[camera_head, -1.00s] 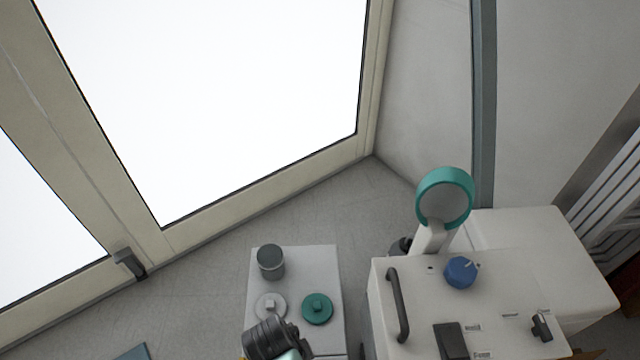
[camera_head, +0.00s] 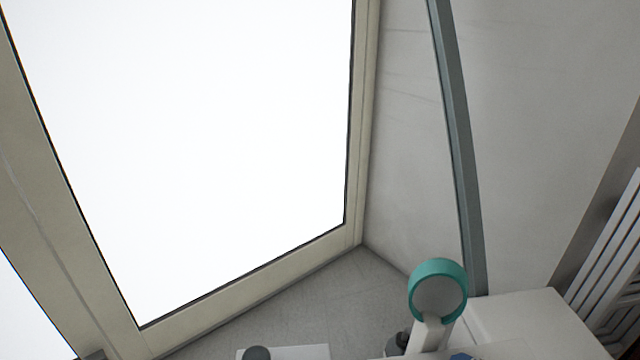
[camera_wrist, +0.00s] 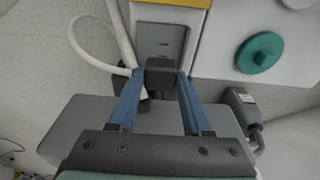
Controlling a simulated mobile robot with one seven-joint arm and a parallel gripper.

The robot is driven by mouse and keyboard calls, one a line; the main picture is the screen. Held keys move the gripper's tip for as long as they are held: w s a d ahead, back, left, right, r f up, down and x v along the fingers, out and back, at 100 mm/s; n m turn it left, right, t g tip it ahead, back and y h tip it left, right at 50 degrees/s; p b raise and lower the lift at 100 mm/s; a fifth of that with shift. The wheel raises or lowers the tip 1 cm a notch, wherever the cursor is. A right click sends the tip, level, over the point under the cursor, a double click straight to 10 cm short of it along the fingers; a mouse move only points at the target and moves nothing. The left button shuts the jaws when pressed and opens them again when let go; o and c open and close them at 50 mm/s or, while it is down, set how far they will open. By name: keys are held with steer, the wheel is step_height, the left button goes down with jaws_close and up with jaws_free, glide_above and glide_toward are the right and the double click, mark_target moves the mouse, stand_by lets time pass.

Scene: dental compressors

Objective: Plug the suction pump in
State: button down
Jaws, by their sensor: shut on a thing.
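In the wrist view my gripper (camera_wrist: 163,74) has its two blue fingers closed on a dark, block-shaped plug (camera_wrist: 160,75). The plug is in front of a grey panel (camera_wrist: 161,42) with small markings, set in a white housing below a yellow strip. I cannot tell whether the plug touches the panel or sits in a socket. A white cable (camera_wrist: 88,50) loops at the left and runs down behind the left finger. Its end there is partly hidden. My gripper is out of the head view. I cannot tell which unit is the suction pump.
In the wrist view a green round knob (camera_wrist: 260,52) sits on a white surface at the right, with a dark fitting (camera_wrist: 243,108) below it. The head view shows a white unit (camera_head: 535,320) with a teal ring (camera_head: 437,290) by the wall, and a bright window (camera_head: 200,130).

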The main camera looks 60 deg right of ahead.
steer(key=shift+f+b, duration=2.4)
steer(key=shift+r+p, duration=0.1)
steer(key=shift+p, duration=1.1)
steer(key=shift+f+b, duration=0.3)
steer(key=shift+f, duration=0.3)
stand_by(0.4)
steer(key=shift+c, duration=1.3)
jaws_free()
step_height(320, 180, up, 13)
steer(key=w+a+p, duration=0.1)
steer(key=p, duration=0.6)
steer(key=shift+w+a+p, duration=0.2)
steer(key=shift+p, duration=0.1)
steer(key=shift+f, duration=0.15)
